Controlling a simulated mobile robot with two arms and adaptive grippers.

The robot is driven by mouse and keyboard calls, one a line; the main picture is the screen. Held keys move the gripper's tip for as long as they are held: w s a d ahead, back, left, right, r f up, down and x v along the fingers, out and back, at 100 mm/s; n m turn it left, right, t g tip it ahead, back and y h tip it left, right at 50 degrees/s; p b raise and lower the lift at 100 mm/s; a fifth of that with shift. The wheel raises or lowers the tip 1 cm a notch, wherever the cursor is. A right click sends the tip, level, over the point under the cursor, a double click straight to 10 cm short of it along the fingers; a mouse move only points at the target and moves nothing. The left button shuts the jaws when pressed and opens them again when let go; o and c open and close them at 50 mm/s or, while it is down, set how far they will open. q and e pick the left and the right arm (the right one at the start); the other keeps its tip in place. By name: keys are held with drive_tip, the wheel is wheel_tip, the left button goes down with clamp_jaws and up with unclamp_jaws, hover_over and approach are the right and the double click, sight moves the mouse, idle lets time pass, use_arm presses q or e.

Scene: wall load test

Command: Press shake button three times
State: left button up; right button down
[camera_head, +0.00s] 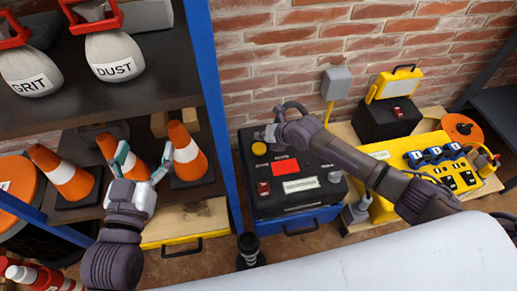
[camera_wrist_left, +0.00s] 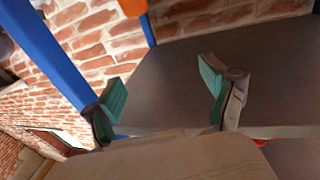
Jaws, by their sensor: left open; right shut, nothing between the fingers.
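A black-topped box (camera_head: 315,165) with a blue base stands on the floor against the brick wall. On its top are a round yellow button (camera_head: 259,148), a red label panel (camera_head: 286,167), a small red switch (camera_head: 264,188) and a pale plate; I cannot read which control is marked shake. My right gripper (camera_head: 266,134) is shut and empty, just behind the yellow button at the box's far left corner; its fingertips are hard to make out. My left gripper (camera_head: 145,160) is open and empty in front of the shelf's cones; its spread fingers also show in the left wrist view (camera_wrist_left: 162,90).
A shelf with a blue post (camera_head: 209,90) holds GRIT (camera_head: 30,75) and DUST (camera_head: 115,58) bags above, orange cones (camera_head: 188,152) below. A yellow unit (camera_head: 410,155) with blue sockets stands right of the box. A pale rounded surface (camera_head: 400,262) fills the lower right.

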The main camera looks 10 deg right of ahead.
sight(261, 148)
wheel_tip(261, 148, down, 2)
drive_tip(key=shift+f+b, duration=0.1)
drive_tip(key=shift+b, duration=0.3)
use_arm(q)
drive_tip(key=shift+d+r+t+h, duration=0.2)
drive_tip(key=shift+r+t, duration=0.4)
drive_tip(key=shift+r, duration=0.3)
drive_tip(key=shift+d+r+t+h, duration=0.15)
drive_tip(key=shift+d+r+t, duration=0.1)
drive_tip(key=shift+r+t, duration=0.5)
drive_tip(key=shift+d+r+t+h, duration=0.2)
drive_tip(key=shift+r+t, duration=0.25)
drive_tip(key=shift+r, duration=0.6)
use_arm(e)
drive_tip(key=shift+f, duration=0.3)
drive_tip(key=shift+f+b, duration=0.3)
drive_tip(key=shift+b, duration=0.1)
use_arm(q)
drive_tip(key=shift+s+r+t, duration=0.45)
drive_tip(key=shift+r+t, duration=0.25)
drive_tip(key=shift+r, duration=0.05)
use_arm(e)
drive_tip(key=shift+f, duration=0.15)
